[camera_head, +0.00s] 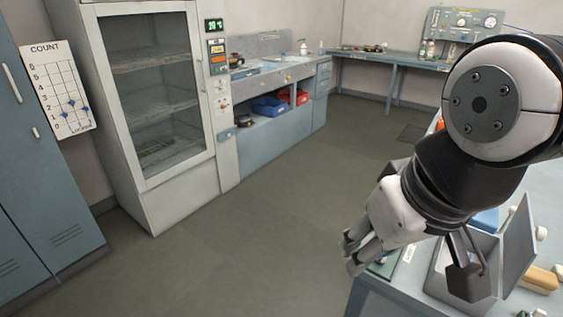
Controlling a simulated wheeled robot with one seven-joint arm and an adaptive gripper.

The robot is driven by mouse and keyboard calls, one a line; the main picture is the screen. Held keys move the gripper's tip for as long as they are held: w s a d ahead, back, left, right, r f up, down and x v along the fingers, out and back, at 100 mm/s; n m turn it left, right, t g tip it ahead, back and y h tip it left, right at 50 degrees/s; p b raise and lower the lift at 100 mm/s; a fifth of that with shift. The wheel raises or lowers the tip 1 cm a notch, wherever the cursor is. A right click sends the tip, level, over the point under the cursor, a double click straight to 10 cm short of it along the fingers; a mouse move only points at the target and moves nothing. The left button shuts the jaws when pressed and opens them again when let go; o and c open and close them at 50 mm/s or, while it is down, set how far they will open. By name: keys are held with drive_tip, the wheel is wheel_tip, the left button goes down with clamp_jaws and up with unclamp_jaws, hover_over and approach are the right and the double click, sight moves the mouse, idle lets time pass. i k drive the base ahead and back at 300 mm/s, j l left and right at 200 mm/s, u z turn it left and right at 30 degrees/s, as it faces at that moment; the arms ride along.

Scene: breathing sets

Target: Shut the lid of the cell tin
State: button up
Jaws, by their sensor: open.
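The cell tin (436,283) is a grey open box on the bench at the lower right. Its grey lid (519,246) stands up steeply along the tin's right side, so the tin is open. My gripper (412,270) is at the near left of the tin, fingers pointing down and spread apart. One finger is left of the tin, beyond the bench's edge in the picture. The other, dark, overlaps the tin's opening; I cannot tell whether it touches the tin. Nothing shows in my gripper.
The pale blue bench (385,296) holds a yellowish block (540,279) with white ends right of the lid. A blue item (487,219) lies behind the tin, partly hidden. A glass-door cabinet (150,110) stands at left. The floor (265,225) between is clear.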

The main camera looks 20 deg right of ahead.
sight(520, 250)
drive_tip(key=k+l+z, duration=0.75)
drive_tip(key=k, duration=0.05)
